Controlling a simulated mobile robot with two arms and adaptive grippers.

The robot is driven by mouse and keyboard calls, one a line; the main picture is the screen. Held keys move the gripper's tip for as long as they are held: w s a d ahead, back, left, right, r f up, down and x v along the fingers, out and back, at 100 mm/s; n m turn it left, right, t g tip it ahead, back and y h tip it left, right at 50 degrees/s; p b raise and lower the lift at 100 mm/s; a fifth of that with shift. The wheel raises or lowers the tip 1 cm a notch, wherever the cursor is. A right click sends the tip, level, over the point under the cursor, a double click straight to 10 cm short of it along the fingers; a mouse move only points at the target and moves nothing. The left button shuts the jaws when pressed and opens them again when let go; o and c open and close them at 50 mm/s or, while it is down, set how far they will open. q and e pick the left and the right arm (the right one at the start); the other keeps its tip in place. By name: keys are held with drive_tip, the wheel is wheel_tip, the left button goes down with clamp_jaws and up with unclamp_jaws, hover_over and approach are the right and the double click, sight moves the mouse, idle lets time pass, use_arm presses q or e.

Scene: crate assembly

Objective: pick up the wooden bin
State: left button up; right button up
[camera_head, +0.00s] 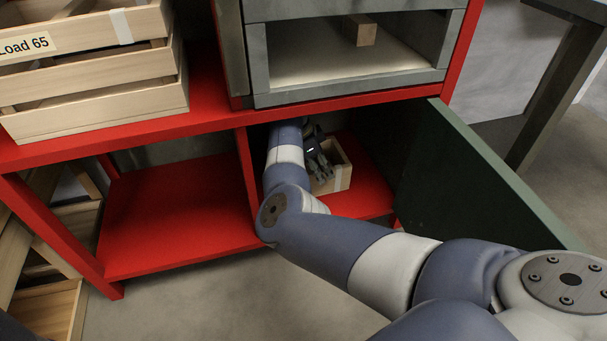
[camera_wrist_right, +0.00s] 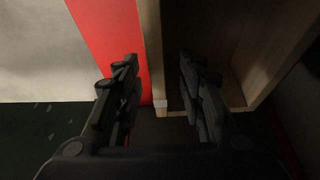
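The small wooden bin (camera_head: 341,178) sits on the red lower shelf, in the right compartment of the red bench. It has light wooden walls and a pale strip on its front. My right arm reaches into this compartment, and my right gripper (camera_head: 318,162) is at the bin's left side, partly hidden by the arm. In the right wrist view the right gripper (camera_wrist_right: 160,82) is open, its fingers on either side of the line of one bin wall (camera_wrist_right: 150,45). I cannot tell whether either finger touches the wall. My left gripper is not in view.
An open green door (camera_head: 480,165) stands close to the right of my arm. A red divider (camera_head: 247,180) bounds the compartment on the left. A crate labelled "Load 65" (camera_head: 95,95) and a grey cabinet (camera_head: 350,82) stand on the bench top (camera_head: 205,100).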

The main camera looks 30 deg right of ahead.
sight(329, 182)
drive_tip(key=shift+b+x, duration=0.7)
drive_tip(key=shift+x, duration=0.45)
drive_tip(key=b+x, duration=0.4)
drive_tip(key=shift+s+b, duration=0.15)
drive_tip(key=shift+b, duration=0.15)
drive_tip(key=shift+d+f+b, duration=0.25)
drive_tip(key=shift+f+b, duration=0.15)
drive_tip(key=shift+r, duration=0.1)
drive_tip(key=shift+s, duration=0.1)
clamp_jaws()
